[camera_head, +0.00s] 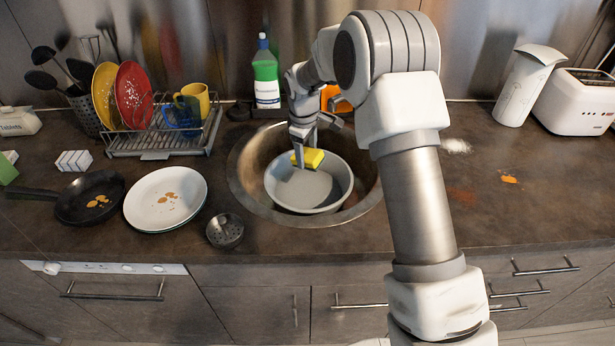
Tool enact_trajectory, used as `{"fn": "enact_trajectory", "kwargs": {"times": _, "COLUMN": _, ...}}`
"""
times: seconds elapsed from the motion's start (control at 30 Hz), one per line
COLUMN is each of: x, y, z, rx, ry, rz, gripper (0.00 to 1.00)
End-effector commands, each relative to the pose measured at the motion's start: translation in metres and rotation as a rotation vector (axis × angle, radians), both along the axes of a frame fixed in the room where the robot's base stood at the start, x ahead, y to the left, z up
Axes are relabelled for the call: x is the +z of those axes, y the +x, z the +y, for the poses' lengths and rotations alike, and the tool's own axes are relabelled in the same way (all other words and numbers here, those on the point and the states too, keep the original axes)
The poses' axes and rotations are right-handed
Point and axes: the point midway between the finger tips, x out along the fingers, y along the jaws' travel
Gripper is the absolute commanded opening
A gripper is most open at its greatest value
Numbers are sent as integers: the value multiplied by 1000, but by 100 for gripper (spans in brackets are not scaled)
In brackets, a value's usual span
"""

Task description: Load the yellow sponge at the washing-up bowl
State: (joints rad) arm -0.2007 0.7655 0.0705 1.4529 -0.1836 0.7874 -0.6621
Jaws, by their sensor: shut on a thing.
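The yellow sponge (313,157) shows at the washing-up bowl, with a darker edge on its side. My gripper (303,158) is shut on it and points down, with a finger in front of the sponge's left part. The washing-up bowl (330,203) is a round grey-white basin set in the round metal sink (250,190). The sponge is over the back part of the bowl. I cannot tell whether it touches the water or the bowl.
A green bottle (265,75) and an orange item (331,97) stand behind the sink.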

Motion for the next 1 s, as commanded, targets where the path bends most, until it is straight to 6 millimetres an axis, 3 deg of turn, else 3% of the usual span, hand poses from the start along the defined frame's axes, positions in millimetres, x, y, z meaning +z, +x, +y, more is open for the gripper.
{"fn": "enact_trajectory", "kwargs": {"times": 0.5, "x": 2, "y": 0, "z": 0, "rx": 0, "ry": 0, "rz": 0, "gripper": 23}}
{"fn": "enact_trajectory", "kwargs": {"times": 1.0, "x": 41, "y": 0, "z": 0, "rx": 0, "ry": 1, "rz": -1, "gripper": 23}}
